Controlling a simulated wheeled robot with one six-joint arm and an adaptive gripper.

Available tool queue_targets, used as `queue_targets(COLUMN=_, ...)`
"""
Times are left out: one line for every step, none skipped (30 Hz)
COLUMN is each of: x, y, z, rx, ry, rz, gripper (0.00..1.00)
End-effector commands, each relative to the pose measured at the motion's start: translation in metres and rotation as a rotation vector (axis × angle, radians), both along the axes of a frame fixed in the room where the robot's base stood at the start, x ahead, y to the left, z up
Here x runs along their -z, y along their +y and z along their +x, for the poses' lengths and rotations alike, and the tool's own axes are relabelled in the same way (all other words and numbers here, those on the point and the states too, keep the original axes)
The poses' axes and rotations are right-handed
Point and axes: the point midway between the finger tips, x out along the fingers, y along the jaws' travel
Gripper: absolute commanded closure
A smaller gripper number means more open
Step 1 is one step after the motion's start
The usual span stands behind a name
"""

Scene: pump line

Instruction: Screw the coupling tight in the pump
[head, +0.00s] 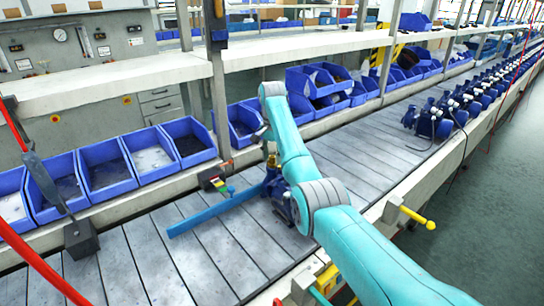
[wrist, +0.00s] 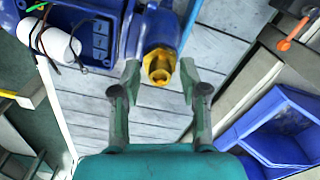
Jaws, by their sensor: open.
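The blue pump (head: 280,194) stands on the slatted line, partly hidden behind my arm in the head view. It also fills the upper left of the wrist view (wrist: 100,35). The brass coupling (wrist: 160,64) sits at the pump's port, its hex end facing my wrist camera. In the head view the coupling (head: 271,161) shows small on top of the pump. How deep its thread sits cannot be told. My gripper (wrist: 160,75) is open, one finger on each side of the coupling, with visible gaps between fingers and brass.
A blue bar (head: 215,211) lies across the line left of the pump. Blue bins (head: 108,174) line the back edge. A row of other pumps (head: 435,120) stands to the right. A yellow-ended handle (head: 418,218) sticks out at the front edge.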

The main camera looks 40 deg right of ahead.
Motion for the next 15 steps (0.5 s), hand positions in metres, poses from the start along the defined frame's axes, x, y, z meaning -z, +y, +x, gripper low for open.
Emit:
queue_targets(x=0.0000, y=0.0000, z=0.0000, rx=-0.036, ry=0.000, rz=0.000, gripper=0.56)
queue_targets(x=0.0000, y=0.0000, z=0.0000, rx=-0.065, ry=0.000, rz=0.000, gripper=0.56)
queue_targets(x=0.0000, y=0.0000, z=0.0000, rx=-0.106, ry=0.000, rz=0.000, gripper=0.56)
queue_targets(x=0.0000, y=0.0000, z=0.0000, rx=-0.136, ry=0.000, rz=0.000, gripper=0.56)
queue_targets(x=0.0000, y=0.0000, z=0.0000, rx=-0.165, ry=0.000, rz=0.000, gripper=0.56)
queue_targets(x=0.0000, y=0.0000, z=0.0000, rx=-0.199, ry=0.000, rz=0.000, gripper=0.56)
queue_targets(x=0.0000, y=0.0000, z=0.0000, rx=-0.221, ry=0.000, rz=0.000, gripper=0.56)
queue_targets(x=0.0000, y=0.0000, z=0.0000, rx=-0.240, ry=0.000, rz=0.000, gripper=0.56)
queue_targets(x=0.0000, y=0.0000, z=0.0000, rx=-0.256, ry=0.000, rz=0.000, gripper=0.56)
queue_targets(x=0.0000, y=0.0000, z=0.0000, rx=-0.266, ry=0.000, rz=0.000, gripper=0.56)
queue_targets(x=0.0000, y=0.0000, z=0.0000, rx=-0.270, ry=0.000, rz=0.000, gripper=0.56)
queue_targets(x=0.0000, y=0.0000, z=0.0000, rx=-0.273, ry=0.000, rz=0.000, gripper=0.56)
queue_targets(x=0.0000, y=0.0000, z=0.0000, rx=-0.273, ry=0.000, rz=0.000, gripper=0.56)
queue_targets(x=0.0000, y=0.0000, z=0.0000, rx=-0.272, ry=0.000, rz=0.000, gripper=0.56)
queue_targets(x=0.0000, y=0.0000, z=0.0000, rx=-0.272, ry=0.000, rz=0.000, gripper=0.56)
